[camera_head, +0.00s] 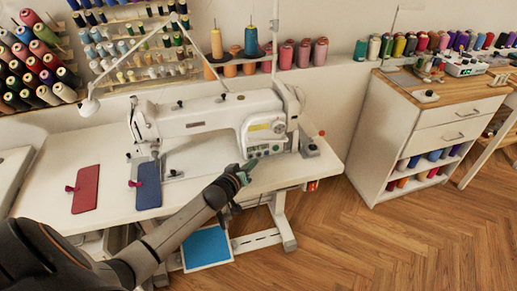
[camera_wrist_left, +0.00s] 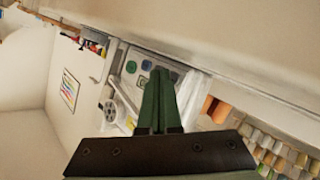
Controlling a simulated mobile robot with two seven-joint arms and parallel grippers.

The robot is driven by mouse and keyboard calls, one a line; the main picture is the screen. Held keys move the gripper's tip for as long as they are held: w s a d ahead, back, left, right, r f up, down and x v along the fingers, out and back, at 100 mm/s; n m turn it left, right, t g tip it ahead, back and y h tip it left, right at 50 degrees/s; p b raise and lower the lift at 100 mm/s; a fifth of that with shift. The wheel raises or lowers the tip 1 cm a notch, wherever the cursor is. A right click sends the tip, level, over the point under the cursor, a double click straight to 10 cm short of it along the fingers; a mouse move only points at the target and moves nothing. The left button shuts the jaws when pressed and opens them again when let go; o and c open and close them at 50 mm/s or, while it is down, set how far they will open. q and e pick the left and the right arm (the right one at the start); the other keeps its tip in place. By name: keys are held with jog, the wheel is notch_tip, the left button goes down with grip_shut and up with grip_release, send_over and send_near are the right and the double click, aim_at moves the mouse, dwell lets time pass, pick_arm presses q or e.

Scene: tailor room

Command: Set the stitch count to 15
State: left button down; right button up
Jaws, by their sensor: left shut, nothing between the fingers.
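The white sewing machine (camera_head: 220,113) stands on its white table (camera_head: 120,218). Its small control panel (camera_head: 268,149) sits low on the right end of the machine. My left gripper (camera_head: 244,171) is just in front of and below this panel, with its fingers shut and empty. In the left wrist view the green fingers (camera_wrist_left: 160,80) are together and point toward the panel (camera_wrist_left: 135,84), which shows small coloured buttons. The fingers hide part of it. I cannot read a stitch count, and cannot tell whether the fingertips touch it. My right gripper is not in view.
A red fabric piece (camera_head: 86,190) and a blue one (camera_head: 149,187) lie on the table to the left. Thread spools (camera_head: 302,53) stand behind the machine. A white cabinet (camera_head: 400,130) stands to the right, with open wooden floor (camera_head: 370,240) in front.

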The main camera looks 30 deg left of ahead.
aim_at(257, 186)
pick_arm(q)
jog(key=shift+a, duration=0.1)
dwell(0.5)
jog(key=shift+w+a, duration=0.3)
jog(key=shift+w+a, duration=0.1)
dwell(0.5)
jog(key=shift+s+d+p, duration=0.35)
jog(key=shift+s+d, duration=0.05)
jog(key=shift+d, duration=0.1)
jog(key=shift+s+d+p, duration=0.35)
jog(key=shift+d+p, duration=0.05)
jog(key=shift+d, duration=0.05)
jog(key=shift+s+d+p, duration=0.9)
jog(key=shift+s+d, duration=0.7)
jog(key=shift+d, duration=0.2)
